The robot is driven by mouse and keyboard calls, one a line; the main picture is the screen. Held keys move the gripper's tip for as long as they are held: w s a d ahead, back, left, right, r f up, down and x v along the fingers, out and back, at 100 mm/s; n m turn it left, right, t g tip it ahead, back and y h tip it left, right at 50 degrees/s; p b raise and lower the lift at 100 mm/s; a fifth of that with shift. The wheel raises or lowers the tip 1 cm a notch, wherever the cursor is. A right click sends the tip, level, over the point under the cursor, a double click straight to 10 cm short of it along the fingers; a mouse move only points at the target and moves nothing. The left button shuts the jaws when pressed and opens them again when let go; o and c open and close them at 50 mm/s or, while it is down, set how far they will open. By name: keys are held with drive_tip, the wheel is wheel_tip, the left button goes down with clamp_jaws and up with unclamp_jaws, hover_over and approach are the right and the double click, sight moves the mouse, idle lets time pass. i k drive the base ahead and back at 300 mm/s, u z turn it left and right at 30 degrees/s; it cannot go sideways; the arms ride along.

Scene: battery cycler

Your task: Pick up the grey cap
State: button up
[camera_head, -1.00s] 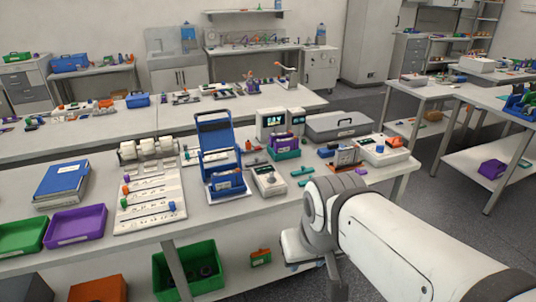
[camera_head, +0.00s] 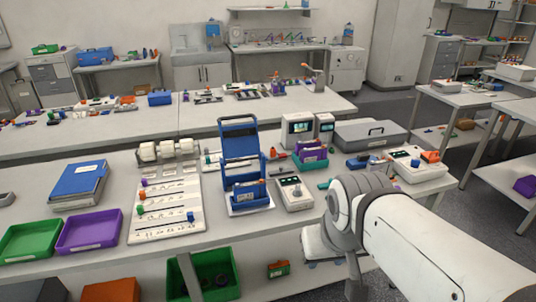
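I cannot make out a grey cap for certain; the small parts on the bench are too small to tell apart. A white slotted board (camera_head: 165,222) on the near bench carries a few small coloured pieces, with thick white cylinders (camera_head: 168,149) at its back end. My white arm with its grey joint reaches in from the lower right, over the front of the bench. My gripper cannot be made out, so what it holds is not shown.
The near bench also bears a purple tray (camera_head: 90,232), a green tray (camera_head: 33,240), a blue binder (camera_head: 79,184), a blue upright stand (camera_head: 243,152), a white device with buttons (camera_head: 293,193) and a grey case (camera_head: 370,135). A green bin (camera_head: 203,274) stands below.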

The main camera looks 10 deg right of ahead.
sight(281, 171)
drive_tip(key=i, duration=1.3)
drive_tip(key=z, duration=0.05)
